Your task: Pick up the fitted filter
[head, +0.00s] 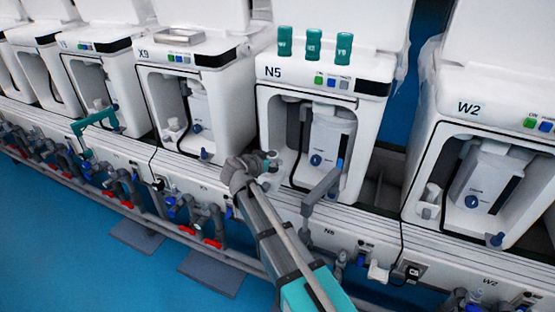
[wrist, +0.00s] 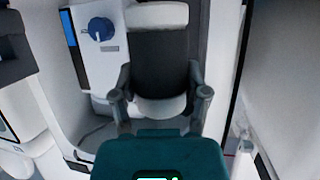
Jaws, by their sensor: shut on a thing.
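The fitted filter appears in the wrist view as a pale, rounded piece (wrist: 160,106) between my fingertips. A dark grey section and a white end show above it in the picture; I cannot tell how much of that belongs to the filter. My gripper (wrist: 160,94) is shut on it, one grey finger on each side. In the head view my gripper (head: 268,166) is at the lower left of the N5 unit's (head: 325,75) open bay. The filter is mostly hidden there by my gripper. I cannot tell whether it is still seated.
A white tank with a blue knob (head: 330,140) stands right of my gripper in the bay. Three teal canisters (head: 313,45) stand on top of N5. Units X9 (head: 180,50) and W2 (head: 485,110) flank it. Pipes and red-handled valves (head: 186,229) run along the front.

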